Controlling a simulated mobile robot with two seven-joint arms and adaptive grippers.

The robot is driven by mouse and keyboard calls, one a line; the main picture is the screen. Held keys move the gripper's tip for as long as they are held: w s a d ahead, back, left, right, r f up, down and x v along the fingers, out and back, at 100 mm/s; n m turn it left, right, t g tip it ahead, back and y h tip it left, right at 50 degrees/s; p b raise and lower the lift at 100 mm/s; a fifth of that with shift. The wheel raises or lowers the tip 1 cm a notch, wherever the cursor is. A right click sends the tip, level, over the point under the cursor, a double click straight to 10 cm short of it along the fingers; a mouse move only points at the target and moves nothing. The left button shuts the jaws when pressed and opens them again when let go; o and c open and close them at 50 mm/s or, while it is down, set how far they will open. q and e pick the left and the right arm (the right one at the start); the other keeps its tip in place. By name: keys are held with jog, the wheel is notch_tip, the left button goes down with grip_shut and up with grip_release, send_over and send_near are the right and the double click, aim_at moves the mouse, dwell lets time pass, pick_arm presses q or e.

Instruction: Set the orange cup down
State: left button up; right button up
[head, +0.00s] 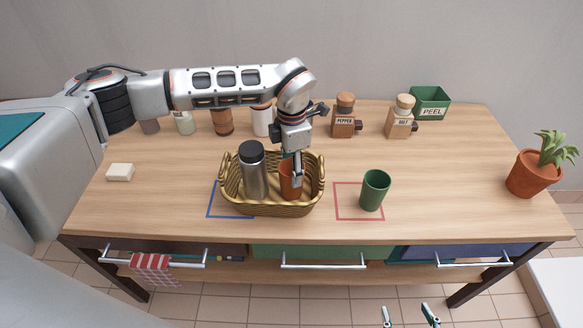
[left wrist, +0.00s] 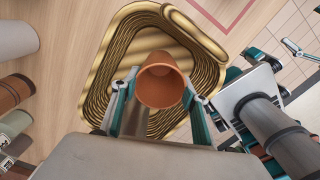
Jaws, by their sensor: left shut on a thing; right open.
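The orange cup (head: 290,181) is upright inside the wicker basket (head: 270,209), at its right side. My left gripper (head: 297,172) comes down from above and is shut on the cup. The left wrist view also shows the cup (left wrist: 161,85) between the fingers, over the basket (left wrist: 112,45). Whether the cup's base touches the basket floor is hidden. My right gripper (head: 410,316) is open and empty at the bottom edge of the head view, in front of the table.
A steel bottle (head: 253,174) stands in the basket's left half. A green cup (head: 374,190) stands on the red square outline (head: 345,217). A blue outline (head: 211,205) shows partly under the basket. Pepper (head: 344,118) and salt (head: 399,120) containers stand behind. The table's right side is mostly clear.

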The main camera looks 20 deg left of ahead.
pick_arm(q)
jog(key=shift+f, duration=0.1)
jog(key=o, duration=1.3)
notch_tip(320, 180, up, 12)
jog(key=shift+b, duration=0.4)
